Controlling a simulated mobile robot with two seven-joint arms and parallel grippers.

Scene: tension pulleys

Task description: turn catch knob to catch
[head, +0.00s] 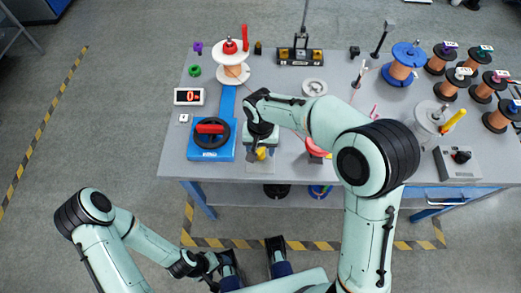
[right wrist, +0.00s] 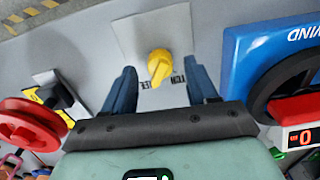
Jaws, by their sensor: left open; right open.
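The yellow catch knob (right wrist: 160,65) sits on a pale plate (right wrist: 128,35) in the right wrist view. Its narrow end points down in the picture, near the left of two black labels that appear upside down and are partly covered. My right gripper (right wrist: 162,72) is open, with one blue finger on each side of the knob and gaps between. In the head view the yellow knob (head: 262,154) shows just below my right gripper (head: 261,140), at the table's front. My left gripper (head: 214,268) is open, low and away from the table.
A blue winding unit (head: 211,153) with a black wheel and red handle stands just left of the knob. A red counter display (head: 189,96) is behind it. A red wheel (right wrist: 30,122) is on the knob's other side. Spools fill the table's right.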

